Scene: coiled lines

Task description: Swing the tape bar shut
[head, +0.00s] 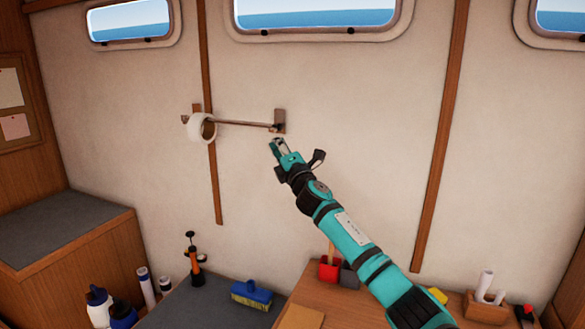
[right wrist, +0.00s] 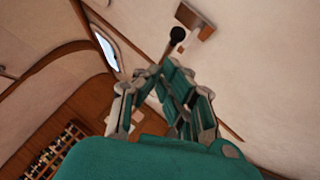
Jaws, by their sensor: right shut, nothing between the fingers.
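The tape bar (head: 240,123) is a thin brown rod running nearly level along the wall. A white tape roll (head: 193,127) hangs around its left part. The bar's right end is close to a small wooden bracket (head: 279,116); I cannot tell whether they touch. In the right wrist view a dark round knob (right wrist: 177,34) appears just beyond the fingertips, with the wooden bracket (right wrist: 208,31) beside it. My right gripper (head: 275,143) is shut and empty, just below the bar's right end; it also shows in the right wrist view (right wrist: 171,68). My left gripper is out of view.
A vertical wooden strip (head: 212,180) runs down the wall behind the roll.

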